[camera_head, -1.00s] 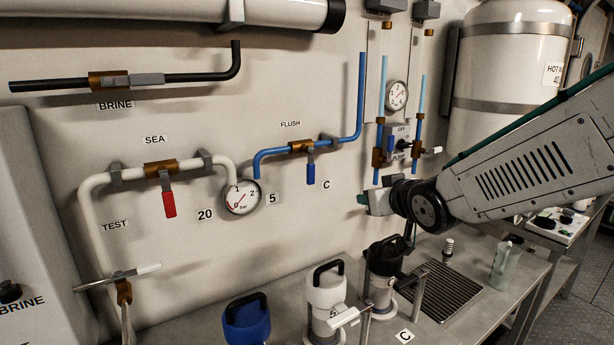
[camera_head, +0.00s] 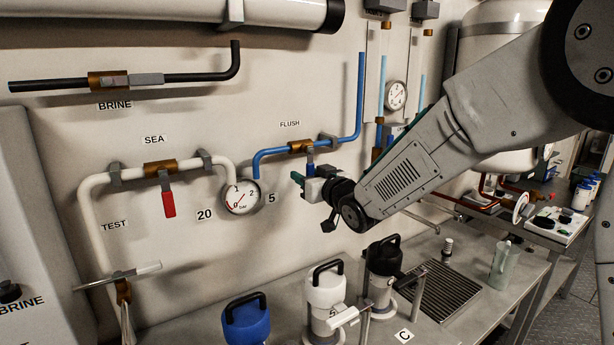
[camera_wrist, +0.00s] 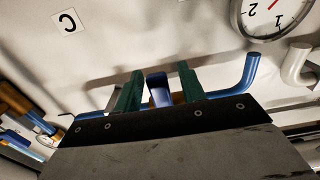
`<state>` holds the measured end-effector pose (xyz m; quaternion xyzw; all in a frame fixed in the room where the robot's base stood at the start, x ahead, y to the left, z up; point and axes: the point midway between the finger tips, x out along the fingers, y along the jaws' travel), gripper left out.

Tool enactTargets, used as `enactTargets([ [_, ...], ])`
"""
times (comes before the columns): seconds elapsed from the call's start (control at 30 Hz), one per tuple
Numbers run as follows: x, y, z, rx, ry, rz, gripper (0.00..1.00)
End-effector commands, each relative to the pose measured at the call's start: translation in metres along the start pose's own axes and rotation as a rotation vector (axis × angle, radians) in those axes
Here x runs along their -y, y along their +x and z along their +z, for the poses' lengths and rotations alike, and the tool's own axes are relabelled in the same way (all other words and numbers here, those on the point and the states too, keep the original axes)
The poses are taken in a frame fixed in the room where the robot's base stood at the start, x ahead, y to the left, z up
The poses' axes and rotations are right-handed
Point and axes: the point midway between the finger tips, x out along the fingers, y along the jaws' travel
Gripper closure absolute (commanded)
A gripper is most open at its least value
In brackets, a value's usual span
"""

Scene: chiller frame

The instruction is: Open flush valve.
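The flush valve has a brass body (camera_head: 301,146) on the blue pipe under the FLUSH label. Its blue lever (camera_head: 310,158) hangs straight down, across the pipe, and its lower part is hidden by my gripper (camera_head: 302,180). In the wrist view, the blue lever (camera_wrist: 159,92) stands between the two green fingers of my gripper (camera_wrist: 158,80). The fingers are apart, with gaps showing on both sides of the lever. I cannot tell how deep the lever sits between them.
A pressure gauge (camera_head: 241,197) is left of my gripper, and the SEA valve's red lever (camera_head: 168,197) hangs farther left. A black-topped canister (camera_head: 384,256), a white canister (camera_head: 326,285) and a blue one (camera_head: 246,318) stand on the bench below.

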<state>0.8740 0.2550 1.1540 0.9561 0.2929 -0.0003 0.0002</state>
Motion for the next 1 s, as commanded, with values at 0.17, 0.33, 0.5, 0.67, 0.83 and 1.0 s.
enactTargets([
  [0.17, 0.0001, 0.0034, -0.0002, 0.0, 0.0, 0.0, 0.6],
  [0.33, 0.0, 0.0031, -0.0002, 0.0, 0.0, 0.0, 0.71],
  [0.5, -0.0001, 0.003, -0.0001, 0.0, 0.0, 0.001, 1.0],
  [0.67, -0.0006, 0.0029, -0.0001, 0.0, -0.005, 0.001, 1.0],
  [0.83, -0.0035, 0.0028, -0.0002, 0.0, -0.042, 0.002, 1.0],
  [1.0, -0.0095, 0.0029, -0.0008, 0.0, -0.133, 0.001, 1.0],
])
